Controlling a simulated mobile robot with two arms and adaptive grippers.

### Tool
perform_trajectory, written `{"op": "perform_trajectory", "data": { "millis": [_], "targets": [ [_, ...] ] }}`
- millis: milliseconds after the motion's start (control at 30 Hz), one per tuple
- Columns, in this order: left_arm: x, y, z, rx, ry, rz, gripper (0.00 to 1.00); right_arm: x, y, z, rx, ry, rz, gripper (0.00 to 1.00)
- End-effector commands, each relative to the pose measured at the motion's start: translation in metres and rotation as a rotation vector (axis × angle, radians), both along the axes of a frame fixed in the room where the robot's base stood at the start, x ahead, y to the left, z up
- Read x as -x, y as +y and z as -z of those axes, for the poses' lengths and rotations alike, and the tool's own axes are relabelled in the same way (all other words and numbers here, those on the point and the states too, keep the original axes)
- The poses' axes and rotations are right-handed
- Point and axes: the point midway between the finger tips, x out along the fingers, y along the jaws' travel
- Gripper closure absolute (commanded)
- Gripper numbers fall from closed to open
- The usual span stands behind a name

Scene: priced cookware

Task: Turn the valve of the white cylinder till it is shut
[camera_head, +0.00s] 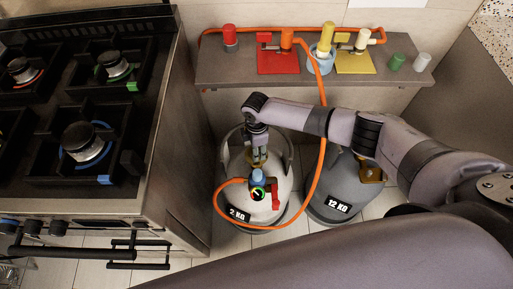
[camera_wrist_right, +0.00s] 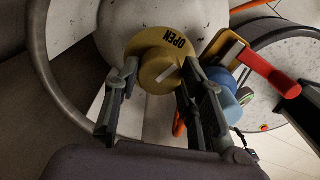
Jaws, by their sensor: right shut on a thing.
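The white cylinder (camera_head: 284,197), labelled "2 KG", stands on the floor between the stove and a grey cylinder. Its round yellow valve knob (camera_wrist_right: 150,43), marked "OPEN", shows in the right wrist view; in the head view my gripper mostly hides it. My right gripper (camera_head: 258,148) points down onto the cylinder top. In the wrist view the right gripper's (camera_wrist_right: 160,82) fingers are closed on opposite sides of the knob. A blue regulator (camera_head: 258,177) with a round gauge (camera_head: 258,193) and a red lever (camera_head: 275,201) is beside the valve. My left gripper is out of view.
The grey "12 KG" cylinder (camera_head: 352,190) stands close at right, partly behind my arm. An orange hose (camera_head: 318,180) loops between the regulator and the shelf (camera_head: 225,76), which holds red, yellow and other small fittings. The stove (camera_head: 150,165) bounds the left.

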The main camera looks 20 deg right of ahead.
Motion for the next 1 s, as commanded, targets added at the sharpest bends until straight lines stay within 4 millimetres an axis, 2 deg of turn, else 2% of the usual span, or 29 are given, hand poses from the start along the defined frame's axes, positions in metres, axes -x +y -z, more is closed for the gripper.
{"op": "perform_trajectory", "data": {
  "millis": [367,1000],
  "targets": [
    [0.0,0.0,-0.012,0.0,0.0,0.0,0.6,0.001,0.001,-0.002,0.0,0.002,0.126,0.91],
    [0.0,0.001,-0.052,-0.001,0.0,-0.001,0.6,0.001,0.002,-0.003,-0.001,0.003,0.709,0.91]
  ]
}}
